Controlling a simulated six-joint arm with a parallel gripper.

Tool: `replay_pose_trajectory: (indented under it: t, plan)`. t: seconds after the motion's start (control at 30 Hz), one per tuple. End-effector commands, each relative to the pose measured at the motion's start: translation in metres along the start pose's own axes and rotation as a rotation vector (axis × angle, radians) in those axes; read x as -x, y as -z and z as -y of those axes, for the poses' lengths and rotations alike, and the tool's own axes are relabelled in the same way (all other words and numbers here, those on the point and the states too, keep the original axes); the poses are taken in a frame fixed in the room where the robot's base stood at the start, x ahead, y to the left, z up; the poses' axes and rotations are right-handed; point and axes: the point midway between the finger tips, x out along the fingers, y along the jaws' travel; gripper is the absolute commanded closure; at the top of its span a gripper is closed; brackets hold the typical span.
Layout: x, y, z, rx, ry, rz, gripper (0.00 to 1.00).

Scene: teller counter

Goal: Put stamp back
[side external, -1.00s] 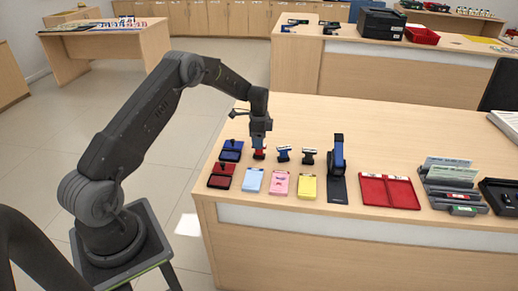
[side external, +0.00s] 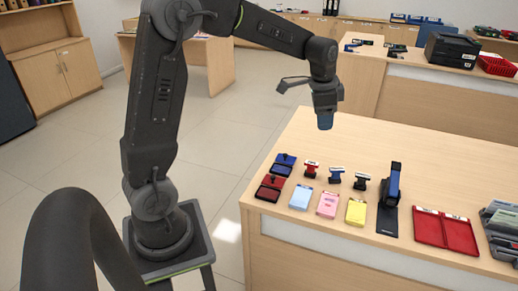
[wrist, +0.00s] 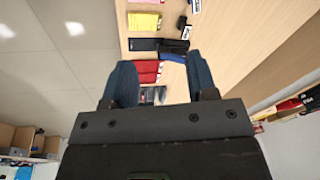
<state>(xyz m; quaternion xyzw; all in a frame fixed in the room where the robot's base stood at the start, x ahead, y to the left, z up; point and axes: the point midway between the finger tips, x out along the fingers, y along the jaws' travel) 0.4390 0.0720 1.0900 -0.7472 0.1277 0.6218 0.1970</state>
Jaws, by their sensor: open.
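A red stamp (side external: 311,168), a blue stamp (side external: 336,173) and a black stamp (side external: 361,182) stand upright in a row on the counter. To their left lie an open blue ink pad (side external: 283,164) and an open red ink pad (side external: 270,188). My gripper (side external: 325,122) is raised above the counter, clear of the stamps, and holds nothing. In the wrist view its two blue fingers are spread apart with an empty gap between them (wrist: 160,78).
Light blue (side external: 301,196), pink (side external: 327,204) and yellow (side external: 356,211) note pads lie in front of the stamps. The counter behind the stamps is clear.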

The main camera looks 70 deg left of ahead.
Motion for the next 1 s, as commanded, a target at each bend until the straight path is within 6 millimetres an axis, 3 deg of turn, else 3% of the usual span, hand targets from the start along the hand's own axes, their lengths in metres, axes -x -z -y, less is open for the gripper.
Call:
replay_pose_trajectory:
  t: [0.03, 0.2, 0.33, 0.5, 0.7, 1.0]
  plan:
    - [0.021, -0.007, -0.021, 0.03, 0.016, -0.027, 0.47]
    - [0.066, -0.04, -0.084, 0.162, 0.042, -0.106, 0.47]
    - [0.085, -0.073, -0.13, 0.264, 0.048, -0.173, 0.47]
    - [0.091, -0.116, -0.176, 0.381, 0.037, -0.249, 0.47]
    - [0.085, -0.143, -0.202, 0.462, 0.02, -0.297, 0.47]
    - [0.084, -0.148, -0.205, 0.477, 0.016, -0.303, 0.47]
